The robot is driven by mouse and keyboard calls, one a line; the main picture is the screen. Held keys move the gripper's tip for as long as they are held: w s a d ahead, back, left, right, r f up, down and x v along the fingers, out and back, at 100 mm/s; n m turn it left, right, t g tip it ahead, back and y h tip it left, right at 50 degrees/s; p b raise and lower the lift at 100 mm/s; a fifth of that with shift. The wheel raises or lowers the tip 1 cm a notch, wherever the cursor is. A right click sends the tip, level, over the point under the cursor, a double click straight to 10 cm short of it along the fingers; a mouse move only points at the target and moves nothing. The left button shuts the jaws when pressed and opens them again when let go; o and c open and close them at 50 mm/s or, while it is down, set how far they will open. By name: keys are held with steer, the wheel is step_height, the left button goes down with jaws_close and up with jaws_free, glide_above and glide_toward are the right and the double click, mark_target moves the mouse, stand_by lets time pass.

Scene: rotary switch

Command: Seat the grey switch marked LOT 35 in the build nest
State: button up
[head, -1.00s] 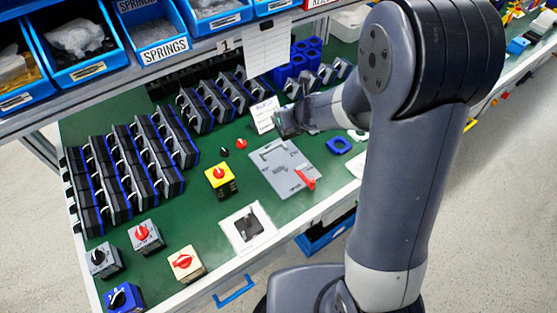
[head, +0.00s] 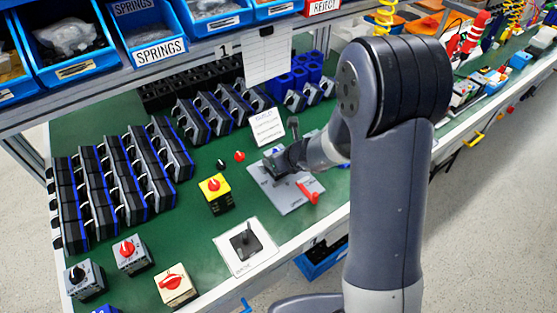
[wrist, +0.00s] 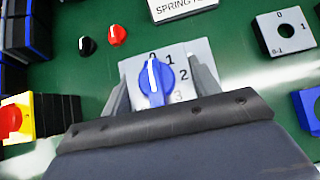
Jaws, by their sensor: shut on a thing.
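My gripper (head: 277,159) is shut on a grey-faced switch with a blue knob. In the wrist view, the switch (wrist: 170,72) sits between the two fingers, its face marked 0, 1, 2 and 3. The knob's white line points roughly to 0. No lot number is readable on it. The grey flat fixture with a red lever (head: 292,198), which looks like the build nest, lies below my gripper. My gripper hides its far part, and I cannot tell whether the switch touches it.
A yellow switch (head: 215,194) stands left of the fixture, with small black and red knobs behind it. A framed dark piece (head: 245,246) lies in front. More switches stand at the front left. A text card (head: 267,127) stands behind my gripper.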

steer(key=o, duration=1.1)
steer(key=shift+f, duration=0.15)
steer(key=shift+s+d+r, duration=0.15)
steer(key=shift+s+r, duration=0.05)
steer(key=shift+r, duration=0.3)
steer(key=p+v, duration=0.3)
steer(key=v, duration=0.8)
steer(key=shift+s+f, duration=0.1)
steer(key=b+x, duration=0.2)
steer(key=x, duration=0.9)
steer(key=shift+w+a+f+b, duration=0.15)
steer(key=shift+w+a+b, duration=0.05)
steer(key=shift+w+b, duration=0.15)
steer(key=shift+r, duration=0.4)
